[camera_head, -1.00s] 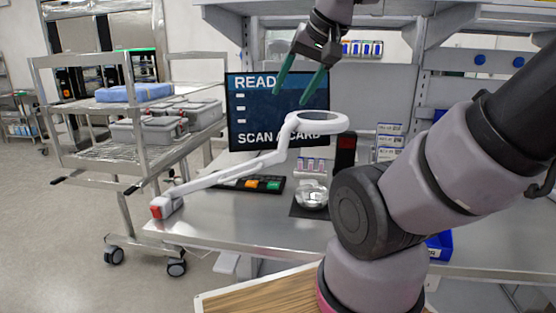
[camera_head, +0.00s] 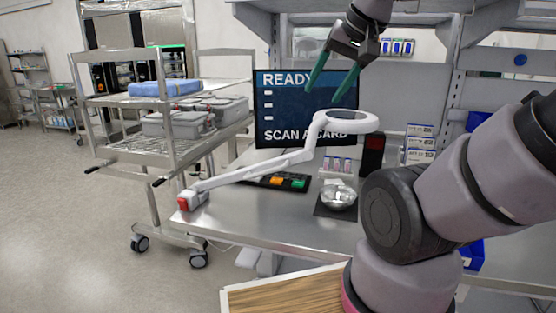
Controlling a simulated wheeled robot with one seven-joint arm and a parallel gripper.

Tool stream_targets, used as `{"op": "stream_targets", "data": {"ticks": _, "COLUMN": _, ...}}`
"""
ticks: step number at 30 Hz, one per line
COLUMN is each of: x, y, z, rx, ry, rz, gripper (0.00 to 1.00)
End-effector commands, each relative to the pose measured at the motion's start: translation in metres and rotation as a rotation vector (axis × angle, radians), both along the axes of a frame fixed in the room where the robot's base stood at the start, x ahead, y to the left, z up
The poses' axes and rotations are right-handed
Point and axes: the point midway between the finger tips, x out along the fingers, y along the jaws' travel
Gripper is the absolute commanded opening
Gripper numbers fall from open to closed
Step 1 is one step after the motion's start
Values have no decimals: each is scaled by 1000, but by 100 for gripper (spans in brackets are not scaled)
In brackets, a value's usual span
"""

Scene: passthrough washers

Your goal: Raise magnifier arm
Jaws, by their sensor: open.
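The white magnifier arm (camera_head: 268,170) is clamped by a red-and-white base (camera_head: 190,198) at the left corner of the steel bench. It slopes up to the right to a round white magnifier head (camera_head: 370,123), which hangs in front of the screen and above the bench top. My gripper (camera_head: 329,92) is open, with its green fingers pointing down and to the left. In the picture it is just above and left of the magnifier head, and nothing is between the fingers. I cannot tell how far apart in depth they are.
A screen (camera_head: 291,108) stands behind the arm. A wire cart (camera_head: 131,158) with grey bins stands left of the bench (camera_head: 262,218). Shelving is above.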

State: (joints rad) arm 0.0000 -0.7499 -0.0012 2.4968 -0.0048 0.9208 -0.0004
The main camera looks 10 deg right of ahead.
Motion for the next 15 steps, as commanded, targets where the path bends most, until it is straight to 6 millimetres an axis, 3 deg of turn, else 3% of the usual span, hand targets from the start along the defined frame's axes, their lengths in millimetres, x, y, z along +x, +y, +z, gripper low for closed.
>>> {"op": "stream_targets", "data": {"ticks": 9, "x": 0, "y": 0, "z": 0, "rx": 0, "ry": 0, "rz": 0, "gripper": 62}}
{"op": "stream_targets", "data": {"ticks": 10, "x": 0, "y": 0, "z": 0, "rx": 0, "ry": 0, "rz": 0, "gripper": 59}}
{"op": "stream_targets", "data": {"ticks": 11, "x": 0, "y": 0, "z": 0, "rx": -1, "ry": 0, "rz": 1, "gripper": 47}}
{"op": "stream_targets", "data": {"ticks": 15, "x": 6, "y": 3, "z": -4, "rx": -44, "ry": 34, "rz": 46, "gripper": 46}}
